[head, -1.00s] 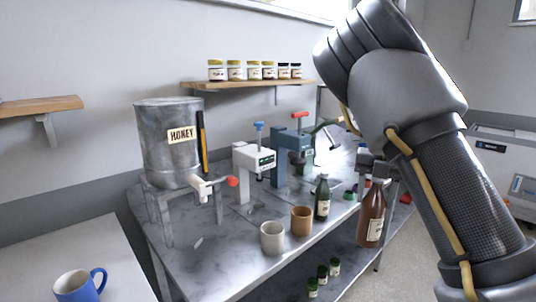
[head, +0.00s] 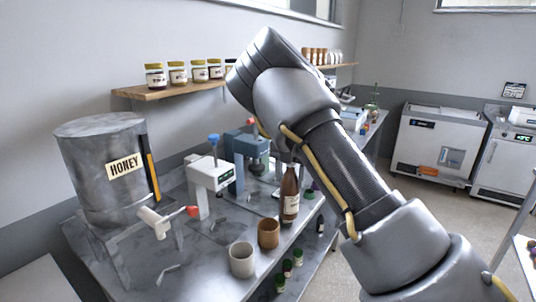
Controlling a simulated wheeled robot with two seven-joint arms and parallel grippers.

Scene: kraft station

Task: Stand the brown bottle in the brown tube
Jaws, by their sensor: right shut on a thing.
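The brown bottle (head: 290,203) hangs upright, with a pale label, at the neck in my right gripper (head: 288,164). The gripper is shut on it and mostly hidden behind my right arm. The brown tube (head: 268,233) is an open-topped cup standing on the metal table, to the left of the bottle and lower in the picture. The bottle is apart from the tube; its exact height over the table is hard to tell. My left gripper is not in view.
A pale grey cup (head: 242,260) stands just beside the brown tube. A honey tank (head: 104,170) with a tap is at the left, and white (head: 210,174) and blue (head: 232,147) bench devices stand behind. Green-capped jars (head: 288,267) sit below the table's front edge.

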